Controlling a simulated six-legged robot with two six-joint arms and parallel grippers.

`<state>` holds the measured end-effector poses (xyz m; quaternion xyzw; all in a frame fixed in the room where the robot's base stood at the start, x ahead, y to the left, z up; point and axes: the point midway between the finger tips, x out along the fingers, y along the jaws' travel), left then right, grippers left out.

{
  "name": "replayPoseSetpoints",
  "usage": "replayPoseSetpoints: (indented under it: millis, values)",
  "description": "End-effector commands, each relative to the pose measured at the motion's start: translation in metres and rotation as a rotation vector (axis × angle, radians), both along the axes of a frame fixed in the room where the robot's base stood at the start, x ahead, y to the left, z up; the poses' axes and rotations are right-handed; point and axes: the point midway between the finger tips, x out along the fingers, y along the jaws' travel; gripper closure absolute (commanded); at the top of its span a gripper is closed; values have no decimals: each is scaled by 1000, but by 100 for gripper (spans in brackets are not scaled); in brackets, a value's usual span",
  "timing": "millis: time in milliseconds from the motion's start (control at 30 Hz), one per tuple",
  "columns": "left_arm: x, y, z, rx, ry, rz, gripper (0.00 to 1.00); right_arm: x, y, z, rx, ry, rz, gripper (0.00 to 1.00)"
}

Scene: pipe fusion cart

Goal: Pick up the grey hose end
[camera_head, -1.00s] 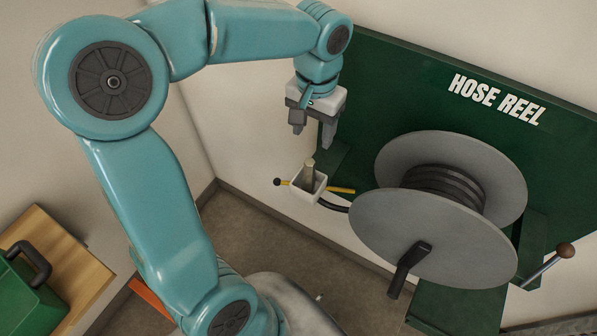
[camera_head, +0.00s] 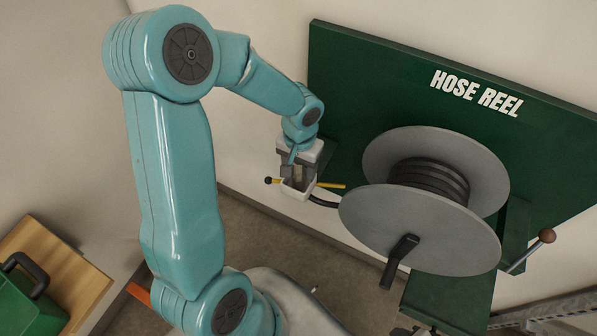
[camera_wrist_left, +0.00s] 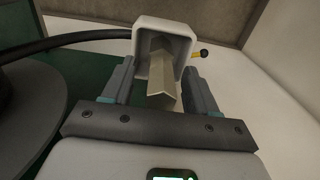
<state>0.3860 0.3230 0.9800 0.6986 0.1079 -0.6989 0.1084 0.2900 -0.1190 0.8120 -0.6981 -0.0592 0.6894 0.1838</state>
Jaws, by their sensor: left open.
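The hose end, a grey-beige square stub (camera_wrist_left: 162,85), stands up out of a white square holder (camera_head: 298,192). The holder also shows in the wrist view (camera_wrist_left: 166,26). A black hose (camera_head: 324,203) runs from the holder to the reel. My left gripper (camera_head: 298,174) is over the holder, pointing down. In the wrist view its two fingers (camera_wrist_left: 161,82) are apart on either side of the stub, with a gap visible on both sides. My right gripper is not in view.
The grey hose reel (camera_head: 420,228) with a black crank (camera_head: 398,262) is right of the holder. A green panel (camera_head: 345,75) stands behind. A yellow rod (camera_head: 331,185) and black knob (camera_head: 268,181) flank the holder. A green case (camera_head: 22,300) sits on a wooden top at lower left.

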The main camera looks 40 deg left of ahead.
Motion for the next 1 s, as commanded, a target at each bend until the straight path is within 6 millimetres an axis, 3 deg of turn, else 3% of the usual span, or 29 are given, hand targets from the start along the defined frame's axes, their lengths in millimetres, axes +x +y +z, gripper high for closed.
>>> replayPoseSetpoints:
  millis: [300, 467, 500, 833, 1000]
  values:
    - [0, 0, -8, -1, -1, 0, 45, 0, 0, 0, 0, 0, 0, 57]
    - [0, 0, -8, -1, 0, 0, 97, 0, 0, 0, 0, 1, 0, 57]
    - [0, 0, -8, -1, 0, 0, 100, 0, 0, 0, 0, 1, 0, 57]
    - [0, 0, -6, -1, 0, 0, 100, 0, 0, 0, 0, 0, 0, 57]
    - [1, 1, 9, 2, -4, 1, 100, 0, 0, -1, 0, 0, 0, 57]
